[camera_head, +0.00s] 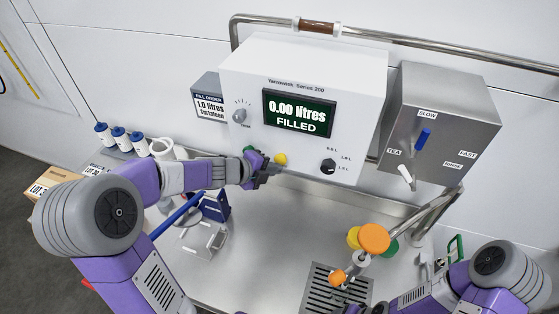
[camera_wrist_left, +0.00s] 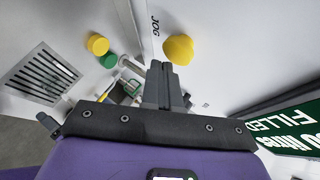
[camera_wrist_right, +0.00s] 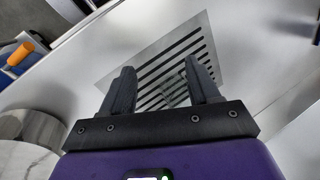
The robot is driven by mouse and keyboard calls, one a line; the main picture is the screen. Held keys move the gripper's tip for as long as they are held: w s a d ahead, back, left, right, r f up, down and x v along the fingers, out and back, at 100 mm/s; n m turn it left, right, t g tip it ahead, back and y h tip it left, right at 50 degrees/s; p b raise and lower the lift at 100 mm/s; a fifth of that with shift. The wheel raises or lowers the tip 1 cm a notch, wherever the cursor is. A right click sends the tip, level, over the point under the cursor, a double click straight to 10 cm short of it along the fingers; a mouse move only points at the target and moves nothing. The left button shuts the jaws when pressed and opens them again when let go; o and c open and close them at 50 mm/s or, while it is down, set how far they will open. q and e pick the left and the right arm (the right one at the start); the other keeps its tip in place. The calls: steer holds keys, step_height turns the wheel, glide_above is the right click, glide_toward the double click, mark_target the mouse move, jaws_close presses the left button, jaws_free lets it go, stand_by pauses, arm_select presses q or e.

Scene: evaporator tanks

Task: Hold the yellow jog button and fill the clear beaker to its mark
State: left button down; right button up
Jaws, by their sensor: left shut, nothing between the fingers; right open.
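The yellow jog button (camera_head: 280,159) is on the front of the white filling machine (camera_head: 300,75). The left wrist view shows this button (camera_wrist_left: 179,48) beside the word JOG. My left gripper (camera_head: 268,170) is shut and empty, its fingertips just beside the button; I cannot tell whether they touch it. The machine's display (camera_head: 298,113) reads 0.00 litres FILLED. My right gripper (camera_wrist_right: 160,80) is open over the slotted drain grille (camera_wrist_right: 185,55). A faint clear shape shows between its fingers; I cannot tell whether it is the beaker.
A fill order card (camera_head: 209,106) reads 1.0 litres. A black selector knob (camera_head: 328,166) has litre labels. A steel box (camera_head: 440,115) with a blue lever is at right. White bottles (camera_head: 120,139) stand at left.

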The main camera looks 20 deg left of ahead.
arm_select(q)
steer(key=shift+w, duration=0.7)
stand_by(1.9)
steer(key=shift+s, duration=1)
steer(key=shift+s+d, duration=0.15)
steer(key=shift+s, duration=2.35)
steer(key=shift+f, duration=0.1)
stand_by(0.9)
